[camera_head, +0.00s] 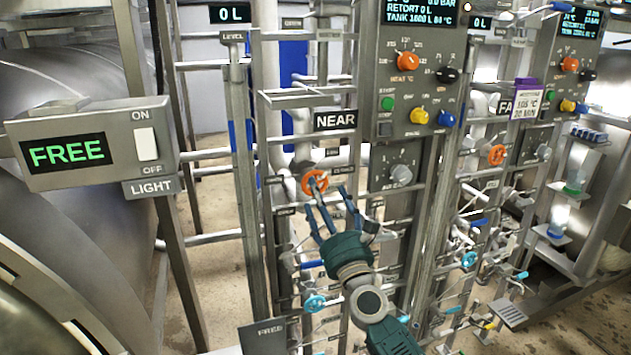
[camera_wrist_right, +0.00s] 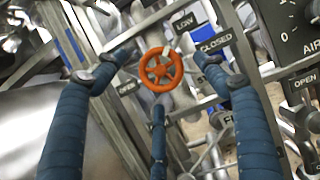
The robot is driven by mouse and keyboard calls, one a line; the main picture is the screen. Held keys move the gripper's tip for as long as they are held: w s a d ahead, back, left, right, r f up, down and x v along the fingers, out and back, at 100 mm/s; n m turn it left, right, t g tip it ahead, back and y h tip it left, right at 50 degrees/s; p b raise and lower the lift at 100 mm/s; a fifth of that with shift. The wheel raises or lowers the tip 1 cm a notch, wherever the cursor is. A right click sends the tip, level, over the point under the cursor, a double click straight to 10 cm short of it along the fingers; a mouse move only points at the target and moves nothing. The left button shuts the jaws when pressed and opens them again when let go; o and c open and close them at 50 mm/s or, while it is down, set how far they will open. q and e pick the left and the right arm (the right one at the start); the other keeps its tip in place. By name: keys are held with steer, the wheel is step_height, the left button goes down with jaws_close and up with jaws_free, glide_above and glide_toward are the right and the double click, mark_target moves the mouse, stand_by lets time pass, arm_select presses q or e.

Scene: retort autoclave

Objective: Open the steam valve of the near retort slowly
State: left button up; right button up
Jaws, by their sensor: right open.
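The near retort's steam valve is an orange handwheel (camera_head: 314,182) below the NEAR sign (camera_head: 335,120) in the head view. It also shows in the right wrist view (camera_wrist_right: 161,70), with spokes and a pale pointer at its top. OPEN and CLOSED labels (camera_wrist_right: 215,42) flank it. My right gripper (camera_head: 328,205) is open, its blue fingers pointing at the wheel from below. In the wrist view the fingers spread to the left, right and below the wheel, and I see no clear contact. My left gripper is not in view.
The near control panel (camera_head: 417,62) with coloured knobs stands above right of the wheel. A grey knob (camera_head: 400,174) sits right of it. Light blue handwheels (camera_head: 315,303) are below. Another orange handwheel (camera_head: 497,155) is on the far panel. Rails and pipes crowd the area.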

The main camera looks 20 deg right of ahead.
steer(key=x, duration=0.5)
steer(key=shift+w+a+r, duration=0.1)
steer(key=shift+w, duration=0.3)
steer(key=c, duration=1)
steer(key=shift+r, duration=0.1)
steer(key=shift+c, duration=0.9)
